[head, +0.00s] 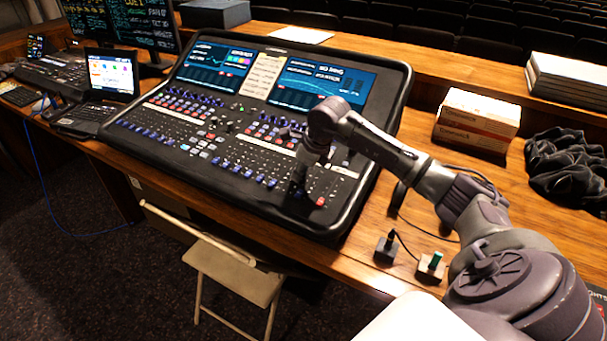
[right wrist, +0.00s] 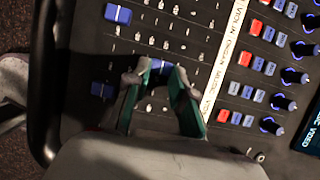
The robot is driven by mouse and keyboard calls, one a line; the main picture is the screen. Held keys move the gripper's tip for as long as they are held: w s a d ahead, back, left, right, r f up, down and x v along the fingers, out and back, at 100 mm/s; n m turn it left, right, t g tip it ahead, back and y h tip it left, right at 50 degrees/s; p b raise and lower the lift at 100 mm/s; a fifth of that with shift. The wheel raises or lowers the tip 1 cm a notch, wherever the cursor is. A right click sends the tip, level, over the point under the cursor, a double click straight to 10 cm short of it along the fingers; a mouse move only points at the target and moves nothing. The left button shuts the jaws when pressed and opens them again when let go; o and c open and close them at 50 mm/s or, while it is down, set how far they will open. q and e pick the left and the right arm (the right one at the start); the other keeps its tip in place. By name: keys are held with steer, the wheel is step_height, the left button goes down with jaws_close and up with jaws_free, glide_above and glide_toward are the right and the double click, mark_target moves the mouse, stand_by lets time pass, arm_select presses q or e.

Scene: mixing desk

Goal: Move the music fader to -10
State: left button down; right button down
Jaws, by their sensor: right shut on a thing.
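The mixing desk (head: 250,120) fills the middle of the head view. My right gripper (head: 297,188) reaches down onto the fader bank at its front right. In the right wrist view, my right gripper (right wrist: 160,72) is shut on a blue fader cap (right wrist: 160,66), between its green-padded fingers. This cap roughly lines up with the music label (right wrist: 218,76) on the white strip, so it seems to be the music fader. It sits farther toward that strip than the neighbouring caps. The scale mark at the cap is too small to read. My left gripper is not in view.
Other blue fader caps (right wrist: 117,13) and (right wrist: 103,90) lie on either side. Red buttons and knobs (right wrist: 272,126) are beyond the strip. A laptop (head: 110,75) stands left of the desk, and a cardboard box (head: 477,118) and small switch boxes (head: 431,265) are right.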

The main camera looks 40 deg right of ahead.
steer(key=c, duration=1)
jaws_free()
steer(key=shift+o, duration=0.2)
steer(key=shift+s+r, duration=0.1)
steer(key=shift+r, duration=0.1)
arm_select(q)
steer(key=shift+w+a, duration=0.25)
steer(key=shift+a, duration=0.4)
arm_select(e)
steer(key=v, duration=1.1)
steer(key=shift+s+r, duration=0.15)
steer(key=shift+r, duration=0.15)
steer(key=shift+f, duration=0.1)
